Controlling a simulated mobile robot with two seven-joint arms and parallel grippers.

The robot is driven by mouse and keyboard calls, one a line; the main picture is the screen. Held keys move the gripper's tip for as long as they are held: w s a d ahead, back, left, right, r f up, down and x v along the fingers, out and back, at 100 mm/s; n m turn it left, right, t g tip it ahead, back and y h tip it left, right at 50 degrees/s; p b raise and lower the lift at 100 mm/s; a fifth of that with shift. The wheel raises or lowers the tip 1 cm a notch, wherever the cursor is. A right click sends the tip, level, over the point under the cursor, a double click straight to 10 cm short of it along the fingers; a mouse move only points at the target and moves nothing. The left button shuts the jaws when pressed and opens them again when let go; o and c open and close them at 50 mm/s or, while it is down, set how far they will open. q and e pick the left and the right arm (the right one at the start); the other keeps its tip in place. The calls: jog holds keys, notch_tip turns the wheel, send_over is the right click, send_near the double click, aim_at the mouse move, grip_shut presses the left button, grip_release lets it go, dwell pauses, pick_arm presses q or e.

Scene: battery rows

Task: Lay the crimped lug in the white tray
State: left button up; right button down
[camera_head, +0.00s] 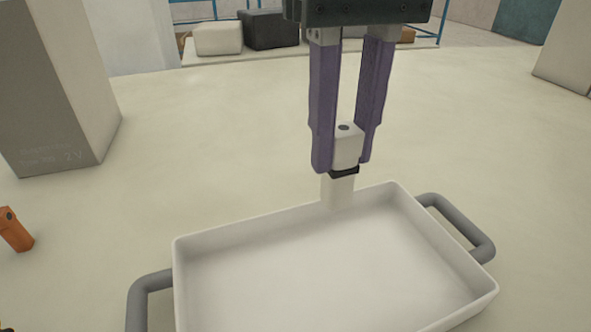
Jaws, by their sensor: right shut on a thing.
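My right gripper (345,163) points down and is shut on the crimped lug (347,148). The lug is a pale block with a dark hole on top, held upright between the purple fingers. A black band and a pale lower part (338,190) show below it. The white tray (206,239) is at the bottom centre, with a grey handle on each side. The lower part overlaps the tray's far rim in the picture; I cannot tell its height above it. The tray's visible floor is bare. My left gripper is not in view.
A large grey battery cell (52,90) marked 2V stands at the left. A small orange object (15,230) lies at the left edge. Pale and black blocks (269,29) sit on a surface at the back. The pale surface around the tray is mostly clear.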

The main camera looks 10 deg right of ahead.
aim_at(337, 185)
pick_arm(q)
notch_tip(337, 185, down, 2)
jog(key=shift+b, duration=0.7)
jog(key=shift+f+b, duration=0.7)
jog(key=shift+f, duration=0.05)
pick_arm(e)
notch_tip(337, 185, down, 14)
jog(key=shift+f, duration=0.3)
jog(key=c, duration=0.7)
grip_release()
jog(key=shift+f, duration=0.1)
jog(key=shift+o, duration=0.2)
pick_arm(q)
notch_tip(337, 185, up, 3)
jog(key=p, duration=0.3)
pick_arm(e)
notch_tip(337, 185, up, 12)
jog(key=shift+r, duration=0.15)
